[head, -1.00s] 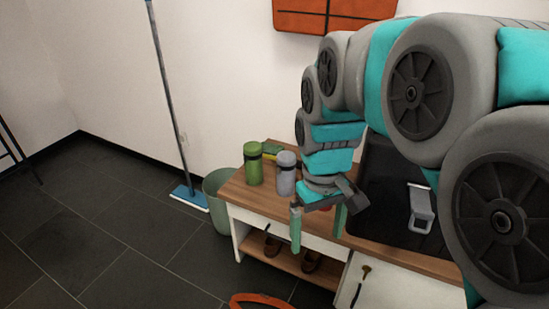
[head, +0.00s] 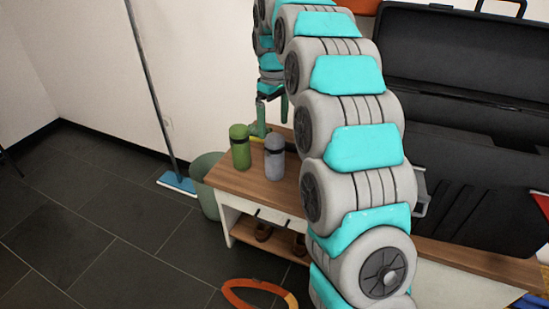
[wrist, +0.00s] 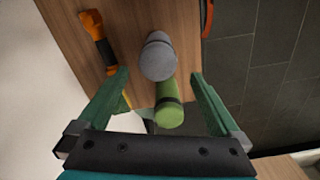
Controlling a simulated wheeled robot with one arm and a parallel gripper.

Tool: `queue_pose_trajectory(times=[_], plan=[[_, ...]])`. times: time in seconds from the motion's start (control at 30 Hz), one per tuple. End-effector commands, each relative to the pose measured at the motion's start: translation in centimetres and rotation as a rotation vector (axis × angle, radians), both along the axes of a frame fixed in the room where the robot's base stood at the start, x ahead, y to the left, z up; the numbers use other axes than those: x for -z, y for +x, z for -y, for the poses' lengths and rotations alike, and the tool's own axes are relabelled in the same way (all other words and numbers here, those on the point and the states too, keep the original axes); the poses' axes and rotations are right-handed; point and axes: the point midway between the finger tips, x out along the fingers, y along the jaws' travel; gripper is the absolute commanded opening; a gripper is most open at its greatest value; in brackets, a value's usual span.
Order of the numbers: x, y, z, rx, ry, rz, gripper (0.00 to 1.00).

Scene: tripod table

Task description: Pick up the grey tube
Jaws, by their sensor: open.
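The grey tube (head: 274,160) stands upright on the wooden bench top, just right of a green tube (head: 240,148) with a dark band. In the wrist view the grey tube (wrist: 158,60) shows from above, between and slightly beyond the fingertips, with the green tube (wrist: 169,112) nearer the palm. My gripper (head: 273,122) is open and points down, above and behind the tubes in the head view. Its two green fingers (wrist: 160,76) are spread wide in the wrist view, and I see nothing held.
An orange and black torch (wrist: 98,40) lies left of the grey tube in the wrist view. A large black case (head: 450,150) stands open on the bench to the right. A grey-green bin (head: 204,175) and a blue mop (head: 178,184) stand left of the bench.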

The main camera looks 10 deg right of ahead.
Motion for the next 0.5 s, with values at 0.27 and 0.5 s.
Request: queue_pose_trajectory(times=[0.27, 0.5], plan=[[2.5, -0.1, 0.1, 0.001, 0.0, -0.004, 1.0], [5.0, 0.1, 0.3, 0.002, 0.001, -0.004, 1.0]])
